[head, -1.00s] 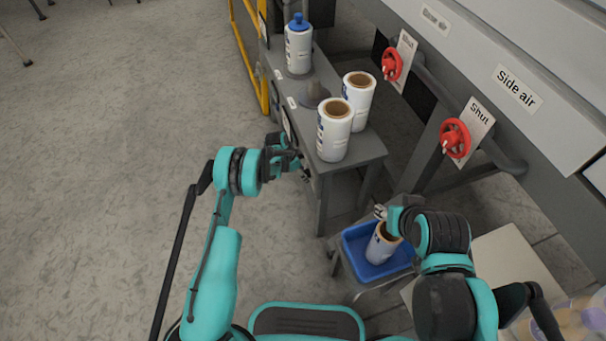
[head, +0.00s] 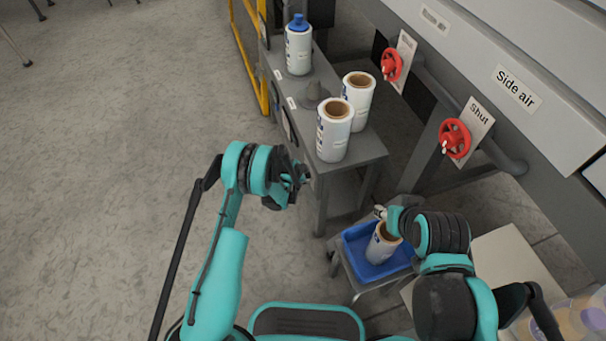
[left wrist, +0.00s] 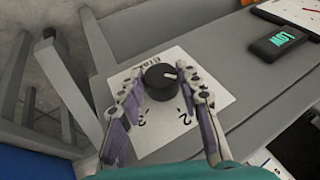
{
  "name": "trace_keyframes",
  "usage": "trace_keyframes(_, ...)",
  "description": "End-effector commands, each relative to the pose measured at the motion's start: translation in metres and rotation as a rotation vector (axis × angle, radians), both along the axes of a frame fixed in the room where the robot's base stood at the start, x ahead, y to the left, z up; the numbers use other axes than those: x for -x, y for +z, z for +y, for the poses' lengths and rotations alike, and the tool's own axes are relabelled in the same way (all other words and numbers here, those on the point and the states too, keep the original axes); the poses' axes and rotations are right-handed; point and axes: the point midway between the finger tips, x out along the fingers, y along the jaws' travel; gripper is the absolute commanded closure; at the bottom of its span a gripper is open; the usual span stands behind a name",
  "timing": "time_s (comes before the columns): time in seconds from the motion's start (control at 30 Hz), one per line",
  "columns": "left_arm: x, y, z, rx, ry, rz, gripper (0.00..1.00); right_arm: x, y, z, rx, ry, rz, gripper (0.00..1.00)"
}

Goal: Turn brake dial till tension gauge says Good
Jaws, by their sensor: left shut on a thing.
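The brake dial (left wrist: 158,84) is a black round knob with a white pointer mark, on a white plate (left wrist: 178,126) with numbers and a partly covered label. My left gripper (left wrist: 163,92) has its fingers on either side of the dial, shut on it. In the head view my left gripper (head: 300,176) is at the near left corner of the grey bench, and the dial is hidden there. The tension gauge (left wrist: 277,42) is a dark box whose green text, upside down, reads LOW. My right gripper (head: 381,211) is beside a roll (head: 382,246); its fingers are too small to judge.
The grey bench (head: 362,152) carries two white rolls (head: 334,133) (head: 358,96) and a blue-capped bottle (head: 298,48). The roll near my right gripper stands in a blue tray (head: 352,262). Red valve wheels (head: 455,138) (head: 391,65) are at right. Open floor lies left.

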Motion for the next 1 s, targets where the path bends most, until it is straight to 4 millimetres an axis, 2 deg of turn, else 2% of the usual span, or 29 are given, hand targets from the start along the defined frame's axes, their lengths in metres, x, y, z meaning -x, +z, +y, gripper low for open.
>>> trace_keyframes(0.33, 0.0, 0.0, 0.0, -0.01, 0.0, -0.028, 0.95, 0.0, 0.0, 0.0, 0.0, 0.0, 0.0, 0.6)
trace_keyframes(0.37, 0.0, 0.0, 0.0, -0.01, 0.0, -0.028, 0.63, 0.0, 0.0, 0.0, 0.0, 0.0, 0.0, 0.6)
trace_keyframes(0.43, 0.0, 0.0, 0.0, -0.01, -0.001, -0.027, 0.45, 0.0, 0.0, 0.0, 0.0, 0.0, 0.0, 0.6)
trace_keyframes(0.77, 0.001, 0.001, 0.0, -0.011, 0.0, -0.026, 0.45, 0.0, 0.0, 0.0, 0.0, 0.0, 0.0, 0.6)
trace_keyframes(0.87, 0.005, 0.008, 0.002, -0.01, 0.0, -0.026, 0.45, 0.0, 0.0, 0.0, 0.0, 0.0, 0.0, 0.6)
trace_keyframes(1.0, 0.018, 0.028, 0.006, -0.01, 0.0, -0.025, 0.45, 0.0, 0.0, 0.0, 0.0, 0.0, 0.0, 0.6)
